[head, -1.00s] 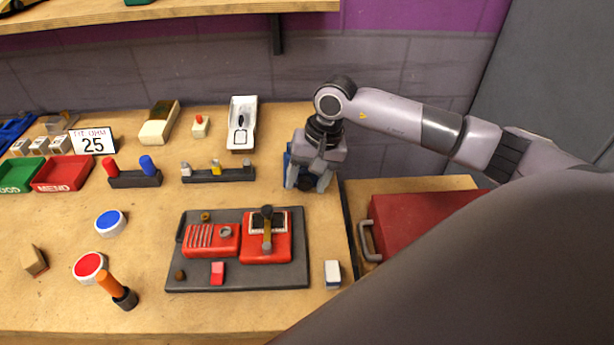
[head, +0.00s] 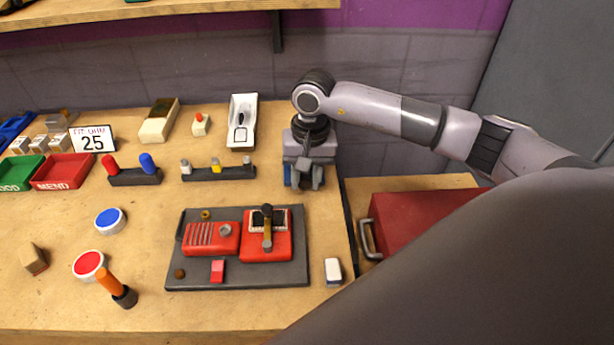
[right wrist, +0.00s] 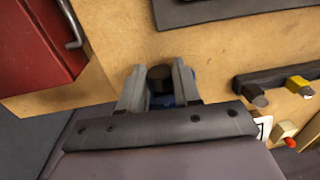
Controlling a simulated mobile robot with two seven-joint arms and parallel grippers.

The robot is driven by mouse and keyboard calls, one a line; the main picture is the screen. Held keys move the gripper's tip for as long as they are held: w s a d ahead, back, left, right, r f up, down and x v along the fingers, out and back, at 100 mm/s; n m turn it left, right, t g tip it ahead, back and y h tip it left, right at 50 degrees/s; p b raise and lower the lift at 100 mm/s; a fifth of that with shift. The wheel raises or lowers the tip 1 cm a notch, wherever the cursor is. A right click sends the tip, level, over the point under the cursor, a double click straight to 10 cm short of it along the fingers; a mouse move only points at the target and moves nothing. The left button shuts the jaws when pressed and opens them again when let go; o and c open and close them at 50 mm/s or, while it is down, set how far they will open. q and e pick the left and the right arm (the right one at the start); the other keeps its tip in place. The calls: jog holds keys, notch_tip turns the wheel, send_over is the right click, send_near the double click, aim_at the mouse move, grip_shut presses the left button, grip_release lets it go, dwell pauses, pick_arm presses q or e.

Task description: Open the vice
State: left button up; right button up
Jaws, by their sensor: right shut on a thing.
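The vice is mostly hidden under my right gripper (head: 304,182) at the back right of the bench in the head view. In the right wrist view a little of the blue vice (right wrist: 167,101) shows between the fingers. A dark round knob or handle end (right wrist: 159,78) also sits there. My right gripper (right wrist: 157,82) points down and is shut on this dark part, one finger on each side. How far apart the vice's jaws are cannot be seen. My left gripper is not in view.
A grey board (head: 190,279) with red blocks lies in front of the vice. A peg rack (head: 240,173) stands left of it, a white tray (head: 243,115) behind left. A red box with a handle (head: 400,216) is to the right. The bench edge runs close by.

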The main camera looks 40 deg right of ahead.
jog(key=h, duration=0.1)
jog(key=g+h, duration=0.1)
jog(key=g+h+b, duration=0.1)
jog(key=h, duration=0.1)
jog(key=shift+w+a, duration=0.25)
jog(key=shift+a, duration=0.15)
jog(key=shift+g, duration=0.4)
jog(key=o, duration=1.1)
jog(key=shift+c, duration=0.2)
jog(key=v, duration=0.7)
jog(key=shift+a+b, duration=0.1)
jog(key=shift+b, duration=0.2)
